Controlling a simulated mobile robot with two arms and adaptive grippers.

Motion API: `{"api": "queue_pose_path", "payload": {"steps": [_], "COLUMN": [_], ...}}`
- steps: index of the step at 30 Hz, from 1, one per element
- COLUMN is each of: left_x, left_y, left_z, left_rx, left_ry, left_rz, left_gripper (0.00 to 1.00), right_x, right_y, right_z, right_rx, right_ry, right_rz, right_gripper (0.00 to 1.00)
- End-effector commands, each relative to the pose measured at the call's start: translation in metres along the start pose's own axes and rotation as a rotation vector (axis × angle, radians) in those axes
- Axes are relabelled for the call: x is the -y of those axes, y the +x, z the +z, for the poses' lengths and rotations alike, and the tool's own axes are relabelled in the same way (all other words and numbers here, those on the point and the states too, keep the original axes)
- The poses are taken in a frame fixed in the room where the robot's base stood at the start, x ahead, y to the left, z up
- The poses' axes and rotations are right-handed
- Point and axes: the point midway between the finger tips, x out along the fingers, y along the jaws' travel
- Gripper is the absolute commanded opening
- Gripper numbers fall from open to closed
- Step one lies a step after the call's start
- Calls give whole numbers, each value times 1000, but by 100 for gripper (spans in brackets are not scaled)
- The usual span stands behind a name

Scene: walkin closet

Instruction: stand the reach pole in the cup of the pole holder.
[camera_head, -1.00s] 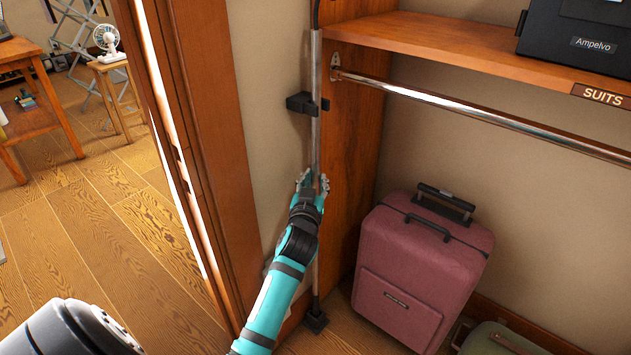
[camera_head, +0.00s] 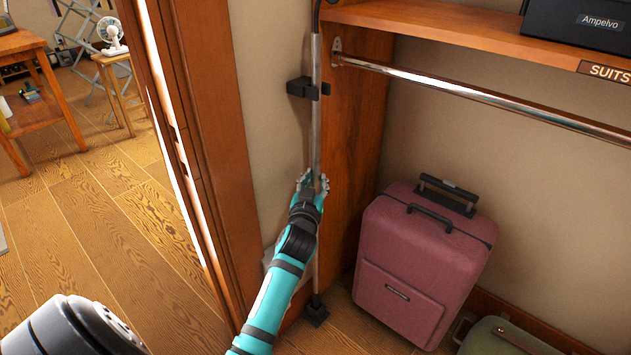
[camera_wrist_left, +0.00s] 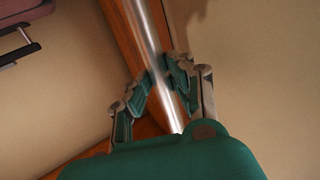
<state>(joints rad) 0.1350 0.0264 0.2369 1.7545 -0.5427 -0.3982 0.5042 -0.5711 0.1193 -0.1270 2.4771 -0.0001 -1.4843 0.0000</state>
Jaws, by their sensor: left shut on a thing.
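The reach pole (camera_head: 316,120) is a long silver tube with a dark upper part, standing about upright against the wall corner. My left gripper (camera_head: 314,180) is shut around its middle; the left wrist view also shows the pole (camera_wrist_left: 152,40) between the fingers (camera_wrist_left: 158,88). The pole holder has a black clip (camera_head: 300,87) on the wall, with the pole beside it, and a black cup (camera_head: 316,313) on the floor. The pole's lower end meets the cup in the picture; I cannot tell whether it is inside. My right gripper is not in view.
A pink suitcase (camera_head: 425,262) stands right of the pole, with a green case (camera_head: 500,338) further right. A hanging rail (camera_head: 470,92) and shelf (camera_head: 430,26) are above. A wooden door frame (camera_head: 200,130) stands close on the left.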

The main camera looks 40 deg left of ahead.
Motion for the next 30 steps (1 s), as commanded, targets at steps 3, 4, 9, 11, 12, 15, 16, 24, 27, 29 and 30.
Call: {"api": "queue_pose_path", "payload": {"steps": [3,4,9,11,12,15,16,24,27,29,30], "left_x": [0,0,0,0,0,0,0,0,0,0,0], "left_y": [0,0,0,0,0,0,0,-3,-12,-22,-30], "left_z": [-2,-2,-2,-1,-1,-1,-1,2,2,2,2], "left_rx": [-3,-3,-3,-3,-2,-1,-1,3,4,4,4], "left_ry": [0,0,0,0,0,0,0,0,0,-1,-2], "left_rz": [0,0,0,0,0,0,0,0,0,0,0], "left_gripper": [0,0,22,30,35,47,47,47,47,47,47], "right_x": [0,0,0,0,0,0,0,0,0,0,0], "right_y": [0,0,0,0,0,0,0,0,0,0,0], "right_z": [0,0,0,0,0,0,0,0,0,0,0], "right_rx": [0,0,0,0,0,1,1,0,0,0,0], "right_ry": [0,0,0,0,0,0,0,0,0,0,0], "right_rz": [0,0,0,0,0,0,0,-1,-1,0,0], "right_gripper": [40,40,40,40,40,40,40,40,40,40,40]}}
